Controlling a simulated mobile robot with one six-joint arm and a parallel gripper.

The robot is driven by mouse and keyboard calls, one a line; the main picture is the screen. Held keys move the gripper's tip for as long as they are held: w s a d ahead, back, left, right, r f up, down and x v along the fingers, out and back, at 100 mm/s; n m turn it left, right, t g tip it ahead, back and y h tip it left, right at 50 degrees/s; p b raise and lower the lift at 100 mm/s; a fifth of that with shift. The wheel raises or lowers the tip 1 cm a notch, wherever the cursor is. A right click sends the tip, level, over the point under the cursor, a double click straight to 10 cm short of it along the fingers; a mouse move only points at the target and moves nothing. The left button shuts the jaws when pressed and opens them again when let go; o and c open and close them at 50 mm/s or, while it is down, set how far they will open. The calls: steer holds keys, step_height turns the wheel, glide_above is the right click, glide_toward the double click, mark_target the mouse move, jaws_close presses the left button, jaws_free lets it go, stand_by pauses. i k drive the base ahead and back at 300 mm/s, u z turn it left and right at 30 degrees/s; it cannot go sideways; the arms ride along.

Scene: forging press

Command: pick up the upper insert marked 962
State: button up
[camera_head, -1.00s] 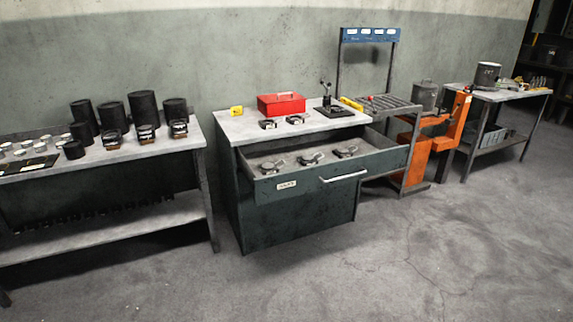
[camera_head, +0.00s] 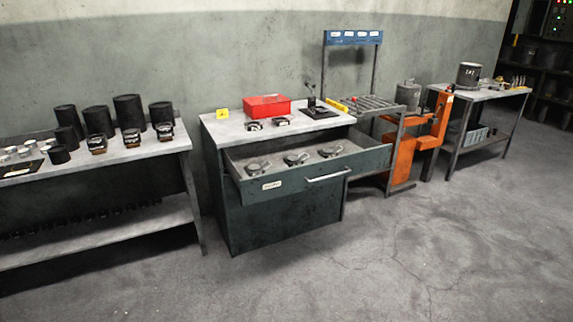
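I cannot read the marking 962 on anything, so I cannot tell which piece is the upper insert. Three small metal pieces lie in the open drawer (camera_head: 228,171) of the dark cabinet: a left piece (camera_head: 258,165), a middle piece (camera_head: 296,159) and a right piece (camera_head: 330,151). Two small dark pieces, one left (camera_head: 254,126) and one right (camera_head: 281,121), lie on the cabinet top. Three dark blocks with pale labels (camera_head: 132,138) stand on the left bench (camera_head: 150,151). My gripper is not in view.
A red box (camera_head: 267,106) and yellow tag (camera_head: 222,113) sit on the cabinet top. Black cylinders (camera_head: 128,110) stand on the left bench. An orange lift (camera_head: 404,160) and a far table (camera_head: 488,93) are to the right. The drawer juts out; the floor in front is clear.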

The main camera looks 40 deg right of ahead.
mark_target(291, 160)
steer(key=z, duration=0.35)
steer(key=i, duration=1)
steer(key=u, duration=0.35)
